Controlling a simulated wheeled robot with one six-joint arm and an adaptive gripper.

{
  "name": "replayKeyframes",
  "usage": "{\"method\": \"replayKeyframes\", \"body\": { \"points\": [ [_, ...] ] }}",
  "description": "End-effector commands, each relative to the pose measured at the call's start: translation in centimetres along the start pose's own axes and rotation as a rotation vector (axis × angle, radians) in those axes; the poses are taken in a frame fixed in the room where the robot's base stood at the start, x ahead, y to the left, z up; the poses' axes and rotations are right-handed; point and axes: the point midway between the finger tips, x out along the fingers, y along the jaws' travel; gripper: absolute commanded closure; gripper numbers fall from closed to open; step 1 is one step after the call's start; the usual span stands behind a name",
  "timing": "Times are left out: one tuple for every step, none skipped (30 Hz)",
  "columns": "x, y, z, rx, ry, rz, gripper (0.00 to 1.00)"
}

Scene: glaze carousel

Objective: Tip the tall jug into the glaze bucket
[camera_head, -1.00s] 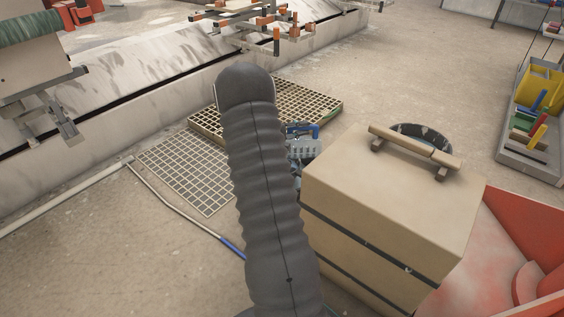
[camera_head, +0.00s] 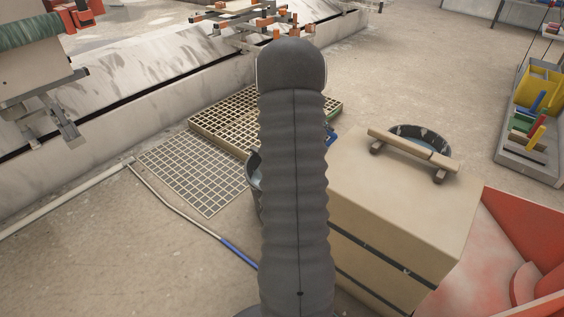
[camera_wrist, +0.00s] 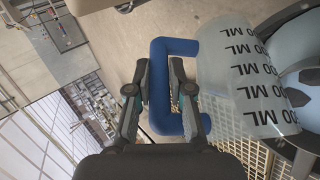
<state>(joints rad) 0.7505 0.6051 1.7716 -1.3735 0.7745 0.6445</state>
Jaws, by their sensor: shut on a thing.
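The tall jug (camera_wrist: 222,72) is clear, with black ML markings and a blue handle (camera_wrist: 158,90). In the wrist view my gripper (camera_wrist: 160,66) has one finger on each side of the handle bar and is shut on it. The jug's far end overlaps the dark-rimmed glaze bucket (camera_wrist: 308,150), which has pale blue inside. Whether the jug is over the bucket, and its exact tilt, I cannot tell. In the head view my dark arm hides my gripper and most of the jug; a bit of blue handle (camera_head: 331,137) shows. The bucket's left edge (camera_head: 253,180) shows beside my arm.
A tan case (camera_head: 410,205) with a handle stands close right of my arm, with a round dark-rimmed container (camera_head: 448,149) behind it. Slatted grating (camera_head: 205,125) and a floor grid (camera_head: 185,170) lie left. A red bin (camera_head: 520,225) is at right. Open floor lies beyond.

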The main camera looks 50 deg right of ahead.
Motion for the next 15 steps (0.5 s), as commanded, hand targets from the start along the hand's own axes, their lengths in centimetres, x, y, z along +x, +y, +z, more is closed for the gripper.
{"method": "replayKeyframes", "body": {
  "points": [
    [-0.4, 1.1, 0.1, 0.017, 0.004, -0.030, 1.00],
    [-0.4, 1.3, 0.2, 0.024, 0.008, -0.049, 1.00],
    [-0.4, 1.6, 0.2, 0.034, 0.014, -0.073, 1.00],
    [-0.3, 1.7, 0.3, 0.039, 0.016, -0.088, 1.00],
    [-0.3, 1.9, 0.3, 0.044, 0.019, -0.103, 1.00],
    [-0.4, 2.1, 0.3, 0.054, 0.024, -0.123, 1.00],
    [-0.4, 2.2, 0.4, 0.060, 0.027, -0.137, 1.00],
    [-0.3, 2.3, 0.4, 0.064, 0.029, -0.151, 1.00],
    [-0.2, 2.5, 0.5, 0.071, 0.032, -0.168, 1.00],
    [-0.2, 2.6, 0.6, 0.077, 0.035, -0.181, 1.00],
    [-0.2, 2.8, 0.6, 0.081, 0.038, -0.194, 1.00],
    [-0.1, 2.9, 0.6, 0.089, 0.041, -0.210, 1.00],
    [-0.1, 2.9, 0.7, 0.091, 0.043, -0.220, 1.00],
    [0.0, 3.0, 0.7, 0.095, 0.044, -0.231, 1.00],
    [0.0, 3.2, 0.8, 0.101, 0.048, -0.245, 1.00]
  ]
}}
